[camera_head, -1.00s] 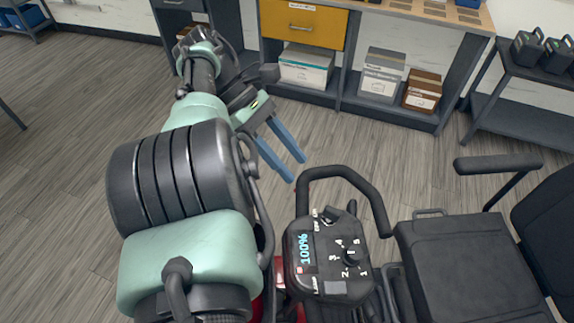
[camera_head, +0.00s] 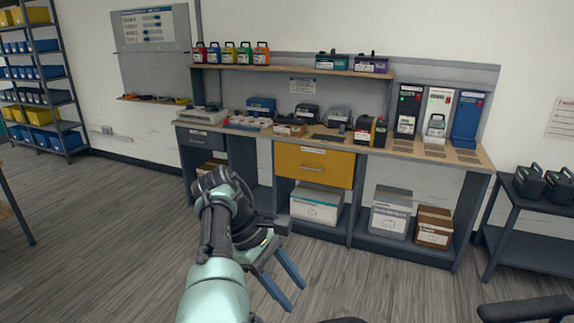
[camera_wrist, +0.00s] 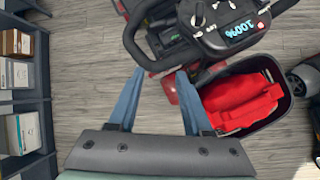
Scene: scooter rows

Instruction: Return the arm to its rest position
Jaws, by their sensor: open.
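My arm reaches up from the bottom middle of the head view, with its pale green and black links bent. My gripper (camera_head: 280,285) has two blue fingers that stand apart with nothing between them, above the wooden floor. In the wrist view my gripper (camera_wrist: 160,100) also shows open and empty. Its fingers point toward a scooter's control console (camera_wrist: 228,22), whose display reads 100%. The fingertips appear close to the scooter in that view, but I cannot tell the gap.
A workbench (camera_head: 380,158) with a yellow drawer (camera_head: 313,166) stands along the back wall. A dark side table (camera_head: 530,215) is at right. A black basket (camera_wrist: 285,75) with red cloth (camera_wrist: 240,103) hangs by the scooter. Open floor (camera_head: 110,240) lies at left.

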